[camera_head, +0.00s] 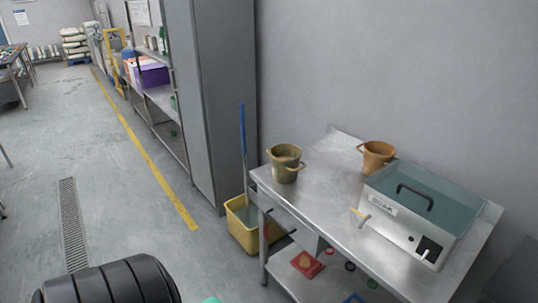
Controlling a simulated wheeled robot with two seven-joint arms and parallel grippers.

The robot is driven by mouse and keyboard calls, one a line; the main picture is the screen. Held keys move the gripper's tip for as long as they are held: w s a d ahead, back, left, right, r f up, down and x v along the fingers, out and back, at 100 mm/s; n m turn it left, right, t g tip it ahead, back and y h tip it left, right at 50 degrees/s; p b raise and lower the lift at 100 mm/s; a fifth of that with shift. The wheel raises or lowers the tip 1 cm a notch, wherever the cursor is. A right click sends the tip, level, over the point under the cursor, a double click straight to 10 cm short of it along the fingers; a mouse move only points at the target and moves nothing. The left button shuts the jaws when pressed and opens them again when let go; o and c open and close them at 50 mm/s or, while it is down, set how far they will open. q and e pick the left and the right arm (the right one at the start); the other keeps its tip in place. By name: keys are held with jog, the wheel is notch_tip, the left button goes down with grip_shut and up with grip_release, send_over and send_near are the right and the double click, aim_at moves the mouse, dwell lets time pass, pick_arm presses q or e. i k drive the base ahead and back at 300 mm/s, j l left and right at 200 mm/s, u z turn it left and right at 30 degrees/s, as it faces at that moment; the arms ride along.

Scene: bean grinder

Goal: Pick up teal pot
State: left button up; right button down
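No pot that is plainly teal shows. An olive-brown pot (285,166) with a handle stands upright on the near left corner of the steel table (325,185). An orange-brown pot (377,155) with handles stands near the wall behind it. A small teal patch (211,300) shows at the bottom edge; it is cut off, so I cannot tell what it is. Neither of my grippers is in view.
A steel box (398,228) with a teal lid and a SOAK label fills the table's right side. A yellow mop bucket (243,226) stands on the floor left of the table. A grey cabinet (212,90) stands behind it.

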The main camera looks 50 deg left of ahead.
aim_at(285, 158)
jog(key=j+u, duration=0.15)
jog(key=u, duration=1.25)
jog(key=k+j+z, duration=0.1)
jog(key=z, duration=1.9)
jog(key=u, duration=1.9)
jog(key=i+j+z, duration=0.15)
jog(key=z, duration=0.3)
jog(key=i+j+z, duration=0.1)
jog(key=z, duration=0.35)
jog(key=j+z, duration=0.45)
jog(key=i+l, duration=0.05)
jog(key=l, duration=0.05)
